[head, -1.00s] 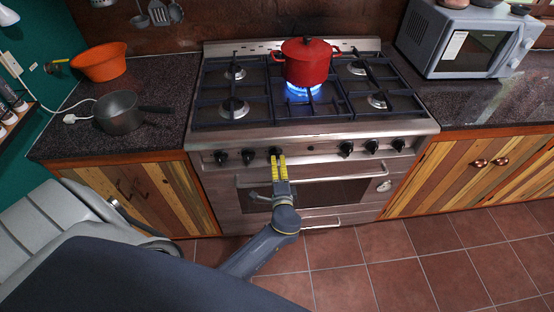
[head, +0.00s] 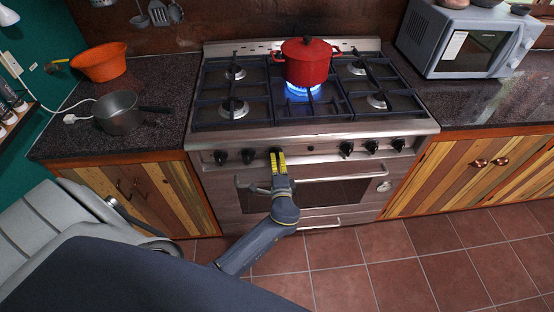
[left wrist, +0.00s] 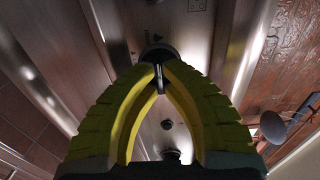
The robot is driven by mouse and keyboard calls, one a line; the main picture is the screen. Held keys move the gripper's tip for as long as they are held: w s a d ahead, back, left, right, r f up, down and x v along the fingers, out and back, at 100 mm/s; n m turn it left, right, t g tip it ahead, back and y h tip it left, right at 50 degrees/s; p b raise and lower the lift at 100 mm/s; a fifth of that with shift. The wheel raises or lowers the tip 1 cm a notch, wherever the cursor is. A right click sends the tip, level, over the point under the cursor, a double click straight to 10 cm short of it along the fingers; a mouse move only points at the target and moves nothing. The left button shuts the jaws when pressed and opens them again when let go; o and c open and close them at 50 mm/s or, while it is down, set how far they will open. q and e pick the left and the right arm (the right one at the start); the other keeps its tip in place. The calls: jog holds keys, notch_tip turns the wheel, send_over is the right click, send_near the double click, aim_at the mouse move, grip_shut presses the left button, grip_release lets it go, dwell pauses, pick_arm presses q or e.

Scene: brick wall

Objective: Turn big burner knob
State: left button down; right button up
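The stove (head: 300,143) has a row of black knobs along its front panel. My left gripper (head: 278,156) is at the third knob from the left, which its yellow fingers mostly cover in the head view. In the left wrist view, the fingertips (left wrist: 161,72) close in on both sides of the thin grip of this black knob (left wrist: 158,52). A blue flame (head: 303,90) burns at the large middle burner, under a red pot (head: 307,64). My right gripper is not in view.
An oven handle (head: 335,178) runs across the front below the knobs. Other knobs (head: 248,156) sit on the left, and several more on the right. A grey saucepan (head: 118,113) and an orange bowl (head: 98,62) stand on the left counter. A microwave (head: 470,40) stands on the right counter.

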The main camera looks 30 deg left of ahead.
pick_arm(q)
jog(key=shift+m, duration=0.3)
jog(key=shift+a+f+m, duration=0.1)
jog(key=shift+m, duration=8.5)
jog(key=c, duration=1.5)
grip_release()
jog(key=shift+s, duration=0.1)
